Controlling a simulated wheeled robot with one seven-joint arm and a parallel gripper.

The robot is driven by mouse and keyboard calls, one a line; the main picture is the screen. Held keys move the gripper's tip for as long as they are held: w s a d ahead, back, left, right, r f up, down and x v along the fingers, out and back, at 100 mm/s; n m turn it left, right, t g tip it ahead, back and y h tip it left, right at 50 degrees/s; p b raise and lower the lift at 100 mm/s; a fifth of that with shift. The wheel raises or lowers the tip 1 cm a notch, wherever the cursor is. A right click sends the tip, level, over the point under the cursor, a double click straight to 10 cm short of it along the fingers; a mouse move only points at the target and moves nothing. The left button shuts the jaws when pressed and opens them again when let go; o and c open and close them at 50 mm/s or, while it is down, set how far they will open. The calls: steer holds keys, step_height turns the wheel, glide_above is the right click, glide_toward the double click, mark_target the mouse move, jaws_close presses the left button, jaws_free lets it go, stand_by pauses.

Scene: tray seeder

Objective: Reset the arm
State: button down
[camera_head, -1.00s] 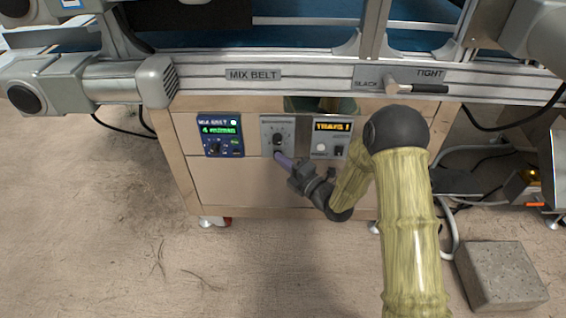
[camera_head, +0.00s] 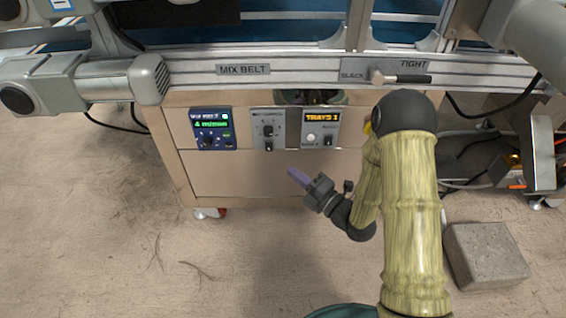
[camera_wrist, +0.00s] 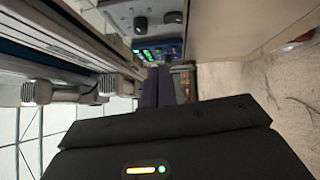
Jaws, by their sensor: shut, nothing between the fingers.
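My gripper (camera_head: 297,177) is in front of the cabinet's lower panel in the head view, below the middle control panel and apart from it. Its purple-grey fingers are shut with nothing between them. The fingers also show in the wrist view (camera_wrist: 159,88), pressed together. My green, bamboo-like arm reaches in from the lower right. The middle grey panel (camera_head: 268,122) has a dark knob and a small switch below it. A blue panel (camera_head: 211,128) with green text is to its left. A panel with an orange display (camera_head: 322,116) is to its right.
The belt frame with the "MIX BELT" label (camera_head: 243,69) runs above the cabinet (camera_head: 230,175). A slack/tight lever (camera_head: 402,78) sticks out from it. A concrete block (camera_head: 486,255) lies on the floor at right. The floor at left is mostly clear.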

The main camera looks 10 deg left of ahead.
steer(key=shift+s+d, duration=0.25)
steer(key=shift+d, duration=0.3)
